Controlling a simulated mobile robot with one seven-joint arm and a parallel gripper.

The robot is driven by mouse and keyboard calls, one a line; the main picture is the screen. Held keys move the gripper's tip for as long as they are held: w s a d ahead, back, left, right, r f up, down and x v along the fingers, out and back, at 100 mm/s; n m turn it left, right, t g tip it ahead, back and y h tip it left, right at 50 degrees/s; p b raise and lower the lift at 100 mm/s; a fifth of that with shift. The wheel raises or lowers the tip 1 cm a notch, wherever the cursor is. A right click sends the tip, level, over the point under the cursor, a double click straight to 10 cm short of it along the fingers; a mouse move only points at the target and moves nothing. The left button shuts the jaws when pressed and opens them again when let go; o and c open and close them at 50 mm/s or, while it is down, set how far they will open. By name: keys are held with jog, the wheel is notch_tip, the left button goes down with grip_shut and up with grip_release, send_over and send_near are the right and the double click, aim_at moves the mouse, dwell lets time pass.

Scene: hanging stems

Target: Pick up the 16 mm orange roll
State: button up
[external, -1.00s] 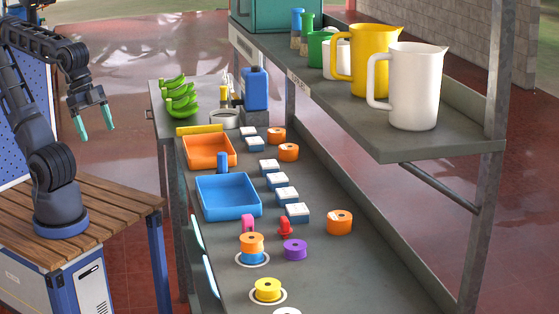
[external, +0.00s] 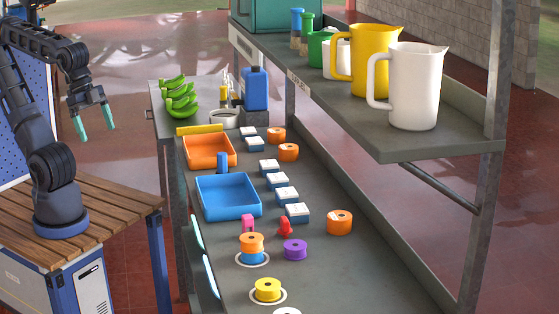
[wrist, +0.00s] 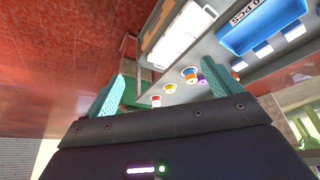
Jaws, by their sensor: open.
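Several orange rolls are in the external view. One orange roll (external: 251,240) sits on top of a blue roll (external: 254,257) on the near part of the bench. A larger orange roll (external: 340,222) stands by the right edge. Two more orange rolls, one (external: 288,152) and one behind it (external: 276,135), lie farther back. I cannot read any size marking, so I cannot tell which is the 16 mm one. My gripper (external: 94,122) is open and empty, pointing down, left of the bench and well away from the rolls. Its teal fingers also show in the wrist view (wrist: 163,88).
A purple roll (external: 295,249) and a yellow roll (external: 268,290) are on the bench. An orange tray (external: 232,158) and a blue tray (external: 228,214) stand along its left side. A raised shelf (external: 345,115) with jugs overhangs the right side. Floor lies between me and the bench.

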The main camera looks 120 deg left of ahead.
jog(key=w+a+r, duration=0.2)
jog(key=w, duration=0.6)
jog(key=w+a+r, duration=0.2)
jog(key=w, duration=0.6)
send_over(339, 216)
jog(key=s, duration=0.3)
notch_tip(339, 216, down, 23)
jog(key=x, duration=1)
jog(key=shift+s+a+f, duration=0.1)
jog(key=shift+s+f, duration=0.1)
jog(key=shift+s, duration=0.15)
jog(key=shift+c, duration=0.2)
